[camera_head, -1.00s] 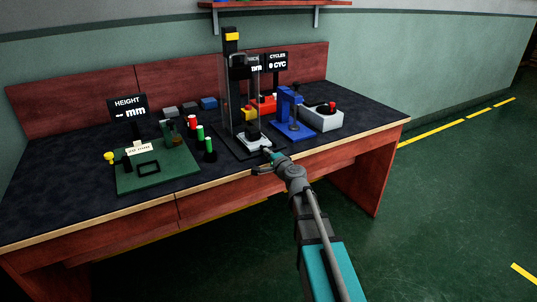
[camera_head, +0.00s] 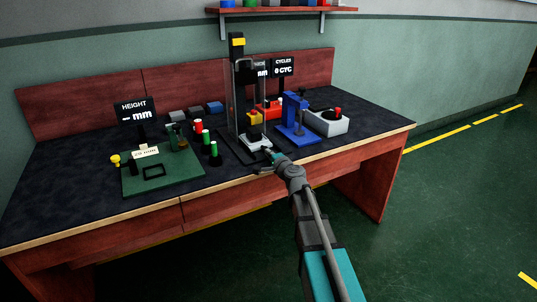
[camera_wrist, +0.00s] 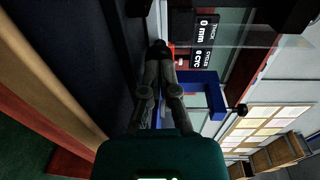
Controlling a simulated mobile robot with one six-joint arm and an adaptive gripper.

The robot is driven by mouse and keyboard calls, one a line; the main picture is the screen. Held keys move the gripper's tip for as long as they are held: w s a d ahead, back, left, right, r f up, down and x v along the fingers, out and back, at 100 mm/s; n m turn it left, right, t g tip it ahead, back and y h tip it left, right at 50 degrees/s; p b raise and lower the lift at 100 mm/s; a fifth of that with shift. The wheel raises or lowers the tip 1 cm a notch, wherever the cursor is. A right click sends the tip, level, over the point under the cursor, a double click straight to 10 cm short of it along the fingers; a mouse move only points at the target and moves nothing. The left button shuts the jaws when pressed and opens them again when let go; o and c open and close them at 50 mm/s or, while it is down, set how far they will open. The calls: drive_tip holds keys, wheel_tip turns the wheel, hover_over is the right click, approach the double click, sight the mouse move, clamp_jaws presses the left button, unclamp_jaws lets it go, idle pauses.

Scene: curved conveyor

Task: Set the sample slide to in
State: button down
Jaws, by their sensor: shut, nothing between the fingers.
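A pale grey plate, which looks like the sample slide (camera_head: 256,143), lies low at the front of the black press (camera_head: 238,90) with a clear guard, in the middle of the bench. My gripper (camera_head: 269,153) is shut and empty at the slide's front right edge, near the bench's front edge. I cannot tell whether it touches the slide. In the wrist view my gripper (camera_wrist: 158,46) has its fingertips together with nothing between them; the slide is not clearly visible there.
A blue hand press (camera_head: 295,120) and a grey box with a red-topped knob (camera_head: 328,121) stand to the right. Green and red cylinders (camera_head: 206,140) and a green fixture board (camera_head: 165,170) are to the left. A display reading "0 mm, 0 CYC" (camera_wrist: 205,40) stands behind.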

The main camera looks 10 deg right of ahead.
drive_tip(key=v, duration=1.3)
drive_tip(key=shift+s+p, duration=0.25)
drive_tip(key=shift+p, duration=0.1)
drive_tip(key=shift+d, duration=0.1)
wheel_tip(320, 180, up, 3)
drive_tip(key=g+p, duration=0.1)
drive_tip(key=p, duration=0.3)
drive_tip(key=g+h+p, duration=0.1)
drive_tip(key=g+p, duration=0.1)
drive_tip(key=p, duration=0.2)
drive_tip(key=shift+w+r+p, duration=0.1)
drive_tip(key=shift+r+p, duration=0.1)
drive_tip(key=shift+p, duration=0.1)
drive_tip(key=shift+w+a+f, duration=0.1)
drive_tip(key=shift+a+f, duration=0.05)
drive_tip(key=shift+a, duration=0.05)
drive_tip(key=b+x, duration=0.1)
drive_tip(key=x, duration=0.3)
drive_tip(key=b+x, duration=0.1)
drive_tip(key=x, duration=0.3)
drive_tip(key=b+x, duration=0.1)
drive_tip(key=x, duration=0.3)
drive_tip(key=shift+w+d+r+b, duration=0.1)
drive_tip(key=shift+w+r+b, duration=0.15)
drive_tip(key=shift+r+b, duration=0.05)
drive_tip(key=shift+w+a, duration=0.3)
drive_tip(key=shift+w, duration=0.35)
